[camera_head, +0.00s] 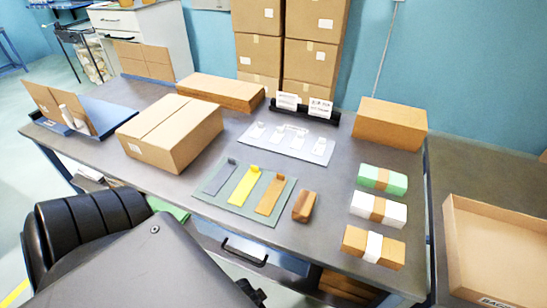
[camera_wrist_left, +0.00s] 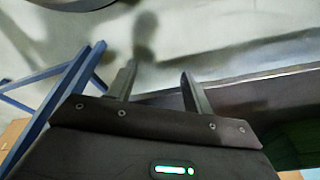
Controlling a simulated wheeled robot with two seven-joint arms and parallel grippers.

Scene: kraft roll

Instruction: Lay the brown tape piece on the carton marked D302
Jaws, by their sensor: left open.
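The brown tape piece (camera_head: 270,196) lies on a grey-green mat (camera_head: 232,213) on the table, at the right of a yellow tape piece (camera_head: 243,186) and a grey one (camera_head: 220,178). A large carton (camera_head: 160,135) with a small white label stands left of the mat. Other cartons are a flat one (camera_head: 221,92) behind and one (camera_head: 390,123) at the back right. I cannot read D302 on any of them. My left gripper (camera_wrist_left: 157,80) is open and empty in the left wrist view, away from the tape. My right gripper is not in view.
A brown block (camera_head: 304,205) lies beside the mat. Green, white and orange banded packs (camera_head: 378,209) line the right side. A white sheet (camera_head: 287,144) with small pieces lies behind the mat. A blue tray (camera_head: 78,128) is at far left; an open box (camera_head: 490,245) is at right.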

